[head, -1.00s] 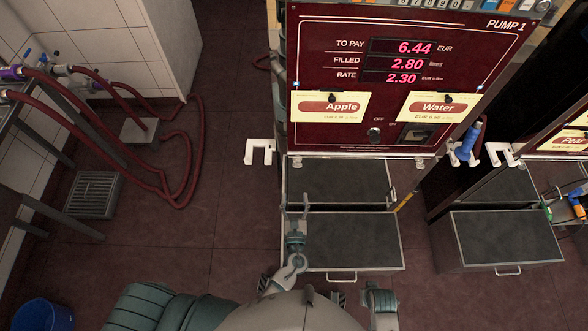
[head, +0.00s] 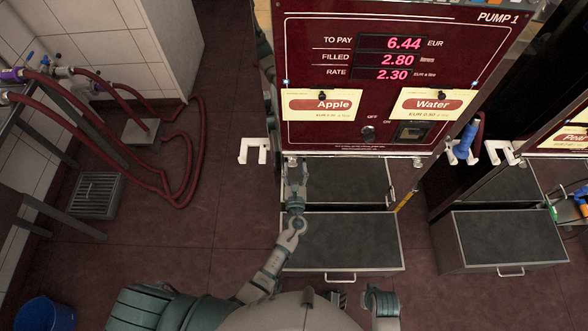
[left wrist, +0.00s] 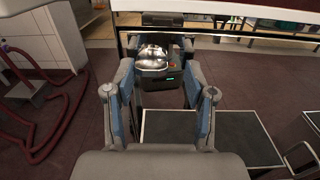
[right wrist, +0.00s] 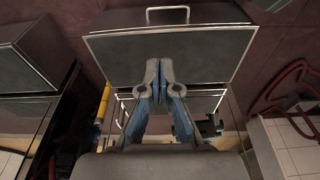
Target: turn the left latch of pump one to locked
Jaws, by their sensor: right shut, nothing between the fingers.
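Pump one (head: 300,60) is the dark red panel with pink digits in the head view. A small metal piece, apparently its left latch (head: 291,161), sits at the panel's lower left edge. It is too small to tell how it is turned. My left gripper (head: 295,172) is just below that piece, fingers pointing up at the panel's lower edge. In the left wrist view my left gripper (left wrist: 160,90) is open with nothing held between its fingers. My right gripper (right wrist: 160,70) is shut and empty in the right wrist view.
Dark-topped drawers (head: 340,240) stand below the panel. A white hook bracket (head: 253,150) is at its left, and a blue nozzle (head: 466,140) hangs at its right. Red hoses (head: 160,175) lie at the left. The floor (head: 180,250) left of the drawers is mostly clear.

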